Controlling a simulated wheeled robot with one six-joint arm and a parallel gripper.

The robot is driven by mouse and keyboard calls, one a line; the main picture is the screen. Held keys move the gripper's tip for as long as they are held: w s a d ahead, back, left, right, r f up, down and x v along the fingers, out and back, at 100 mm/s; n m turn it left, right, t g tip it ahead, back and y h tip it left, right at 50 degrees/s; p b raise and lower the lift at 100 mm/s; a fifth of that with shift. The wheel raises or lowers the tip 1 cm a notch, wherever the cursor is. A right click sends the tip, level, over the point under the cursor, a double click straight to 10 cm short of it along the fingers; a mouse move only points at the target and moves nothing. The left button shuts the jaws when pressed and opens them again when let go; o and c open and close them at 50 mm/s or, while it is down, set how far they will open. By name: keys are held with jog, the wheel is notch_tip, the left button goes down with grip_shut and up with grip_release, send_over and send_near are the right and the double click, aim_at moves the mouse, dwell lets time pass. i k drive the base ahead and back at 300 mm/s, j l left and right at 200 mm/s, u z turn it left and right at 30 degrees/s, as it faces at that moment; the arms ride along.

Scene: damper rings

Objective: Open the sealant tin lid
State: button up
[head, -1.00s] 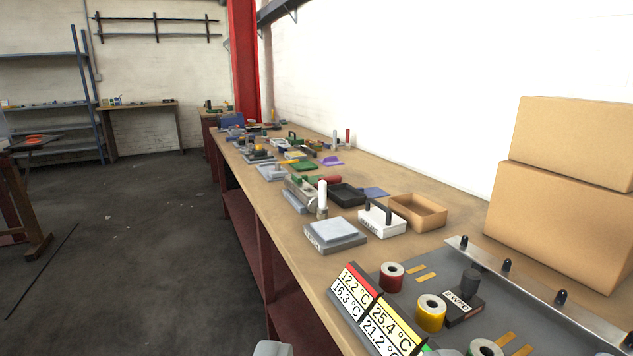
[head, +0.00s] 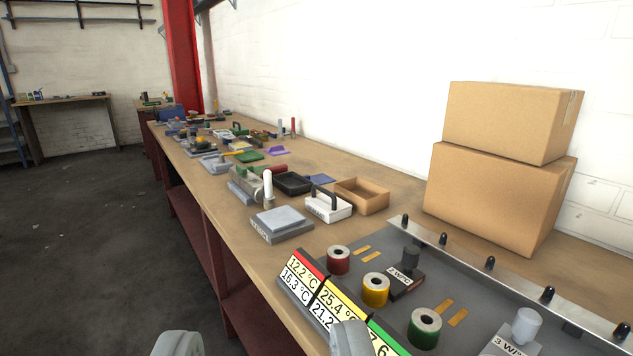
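My gripper (head: 264,343) shows at the bottom edge of the head view, its two grey fingertips wide apart with nothing between them. I cannot tell for sure which thing is the sealant tin. A white box with a dark handle on top (head: 328,206) stands on the bench ahead and carries small lettering. A grey box with a paler slab on top (head: 280,224) stands in front of it, also with lettering too small to read surely. Both are apart from my gripper and farther along the bench.
An open cardboard tray (head: 362,197) is right of the white box. A grey board (head: 450,275) holds coloured rings and a temperature display (head: 330,305) close by. Cardboard boxes (head: 495,180) are stacked at the right. Many tools crowd the bench (head: 225,215) beyond; floor at left is clear.

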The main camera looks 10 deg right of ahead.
aim_at(326, 200)
jog(key=i+j+z, duration=0.25)
jog(key=i, duration=0.2)
jog(key=i+j+z, duration=0.25)
jog(key=i+j, duration=0.15)
